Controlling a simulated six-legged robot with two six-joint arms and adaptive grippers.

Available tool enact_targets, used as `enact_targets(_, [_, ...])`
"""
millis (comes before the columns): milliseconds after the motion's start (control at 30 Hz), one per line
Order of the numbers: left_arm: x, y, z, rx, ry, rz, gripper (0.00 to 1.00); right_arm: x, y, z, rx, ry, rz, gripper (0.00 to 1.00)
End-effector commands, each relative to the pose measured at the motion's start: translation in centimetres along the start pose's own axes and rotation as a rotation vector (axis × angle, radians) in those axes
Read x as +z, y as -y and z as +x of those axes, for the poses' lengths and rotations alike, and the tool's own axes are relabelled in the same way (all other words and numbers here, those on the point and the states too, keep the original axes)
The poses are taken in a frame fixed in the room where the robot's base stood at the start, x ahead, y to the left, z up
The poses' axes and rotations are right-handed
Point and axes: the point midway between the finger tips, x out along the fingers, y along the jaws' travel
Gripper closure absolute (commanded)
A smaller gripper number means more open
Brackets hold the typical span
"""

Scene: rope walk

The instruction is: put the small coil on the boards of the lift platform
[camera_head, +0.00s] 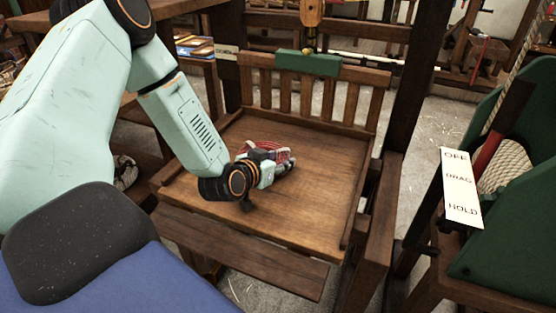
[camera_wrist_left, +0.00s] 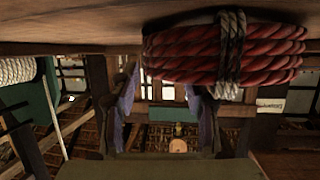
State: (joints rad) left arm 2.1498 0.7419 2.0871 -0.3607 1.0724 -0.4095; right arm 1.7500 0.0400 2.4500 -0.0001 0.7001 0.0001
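The small coil is red rope bound with a grey-white lashing. In the head view the coil (camera_head: 262,146) lies on the boards of the lift platform (camera_head: 320,195), partly hidden behind my left gripper (camera_head: 285,164). In the left wrist view, which looks upside down, the coil (camera_wrist_left: 180,54) rests against the boards (camera_wrist_left: 70,30) at the upper right. My left gripper (camera_wrist_left: 160,98) shows two fingers standing apart with nothing visible between them. The coil sits beside the fingers and overlaps one in the picture; I cannot tell whether they touch. My right gripper is not in view.
The platform has a slatted back rail (camera_head: 315,98) with a green block (camera_head: 307,63) above it, and raised side edges. A dark post (camera_head: 414,75) stands at its right. A green machine with an OFF, DRAG, HOLD plate (camera_head: 461,188) is farther right. The platform's front right boards are clear.

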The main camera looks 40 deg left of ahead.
Motion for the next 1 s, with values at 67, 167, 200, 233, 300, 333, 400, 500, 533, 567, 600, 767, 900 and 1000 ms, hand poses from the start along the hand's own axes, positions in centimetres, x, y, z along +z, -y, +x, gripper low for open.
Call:
enact_targets(67, [0.0,0.0,0.0,0.000,0.000,0.000,0.47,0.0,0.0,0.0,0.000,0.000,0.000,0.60])
enact_targets(167, [0.0,0.0,0.0,0.000,0.000,0.000,0.47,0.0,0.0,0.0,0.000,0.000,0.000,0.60])
enact_targets(200, [0.0,0.0,0.0,0.000,0.000,0.000,0.47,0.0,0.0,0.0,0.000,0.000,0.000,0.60])
enact_targets(233, [0.0,0.0,0.0,0.000,0.000,0.000,0.47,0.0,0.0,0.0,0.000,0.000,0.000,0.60])
enact_targets(300, [0.0,0.0,0.0,0.000,0.000,0.000,0.47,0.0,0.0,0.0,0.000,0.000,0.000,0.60])
enact_targets(333, [-0.1,0.0,-0.1,0.000,0.000,0.000,0.47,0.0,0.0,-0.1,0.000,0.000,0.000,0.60])
enact_targets(400, [-0.3,0.0,-0.3,0.000,0.001,-0.001,0.47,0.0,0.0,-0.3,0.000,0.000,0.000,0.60])
enact_targets(500, [-0.3,0.1,-1.4,-0.001,0.002,-0.004,0.47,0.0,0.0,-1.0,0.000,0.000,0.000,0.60])
enact_targets(533, [-0.3,0.1,-1.9,-0.001,0.003,-0.006,0.47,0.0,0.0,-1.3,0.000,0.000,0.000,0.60])
enact_targets(567, [-0.4,0.1,-2.5,-0.001,0.003,-0.007,0.47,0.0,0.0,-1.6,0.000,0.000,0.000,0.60])
enact_targets(600, [-0.5,0.1,-3.2,-0.002,0.002,-0.008,0.47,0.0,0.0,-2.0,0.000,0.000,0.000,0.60])
enact_targets(767, [-0.5,0.1,-5.8,-0.002,0.002,-0.007,0.47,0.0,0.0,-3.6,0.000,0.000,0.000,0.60])
enact_targets(900, [-0.5,0.1,-7.9,-0.001,0.003,-0.005,0.47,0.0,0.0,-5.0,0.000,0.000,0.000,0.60])
enact_targets(1000, [-0.5,0.1,-9.3,-0.002,0.002,-0.006,0.47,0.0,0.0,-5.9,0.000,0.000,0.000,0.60])
